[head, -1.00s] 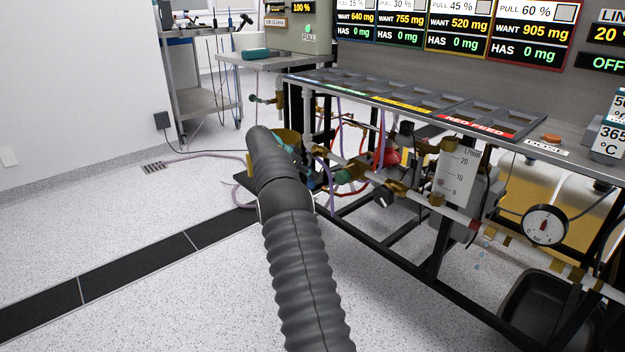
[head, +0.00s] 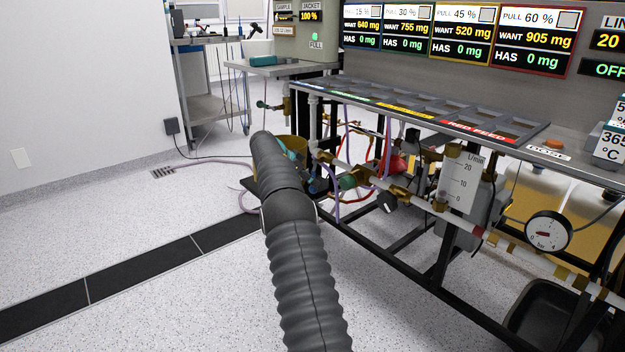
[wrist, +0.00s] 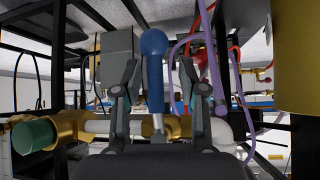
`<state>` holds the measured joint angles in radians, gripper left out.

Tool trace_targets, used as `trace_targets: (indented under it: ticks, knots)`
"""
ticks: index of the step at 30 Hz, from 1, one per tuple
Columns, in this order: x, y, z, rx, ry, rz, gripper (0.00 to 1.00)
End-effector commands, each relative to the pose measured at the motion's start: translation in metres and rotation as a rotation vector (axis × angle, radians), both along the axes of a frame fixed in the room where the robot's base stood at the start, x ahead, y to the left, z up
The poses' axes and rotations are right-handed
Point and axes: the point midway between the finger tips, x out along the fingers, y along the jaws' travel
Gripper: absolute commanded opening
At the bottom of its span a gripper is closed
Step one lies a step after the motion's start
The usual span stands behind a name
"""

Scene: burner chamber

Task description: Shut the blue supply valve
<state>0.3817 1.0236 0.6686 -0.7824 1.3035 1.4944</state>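The blue supply valve shows in the wrist view as a blue lever (wrist: 154,75) with a round knob on top. It stands roughly upright on a silver stem above a brass body on a pale pipe (wrist: 97,127) that runs across the picture. My gripper (wrist: 160,80) is open, with one dark finger on each side of the lever. I see a gap on both sides of it, wider on the right. In the head view my arm's dark ribbed sleeve hides most of the gripper and the valve.
A brass fitting (wrist: 68,130) and green part (wrist: 34,135) lie left on the pipe. Purple tubes (wrist: 213,75) and a large brass-coloured cylinder (wrist: 297,60) are on the right. In the head view a black frame, pressure gauge (head: 548,231) and flow meter (head: 459,178) crowd the right; floor is clear left.

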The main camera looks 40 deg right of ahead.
Motion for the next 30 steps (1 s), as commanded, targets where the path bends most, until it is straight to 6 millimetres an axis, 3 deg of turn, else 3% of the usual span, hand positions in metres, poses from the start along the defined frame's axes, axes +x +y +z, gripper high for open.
trace_targets:
  ticks: [5,11,24,30]
  knots:
    - [-0.004,-0.006,0.0,-0.002,0.001,-0.008,0.42]
    - [-0.003,-0.001,0.007,-0.003,-0.001,-0.007,0.42]
    - [0.005,0.055,0.063,-0.002,-0.002,-0.008,0.42]
    - [0.007,0.072,0.08,-0.001,-0.001,-0.008,0.42]
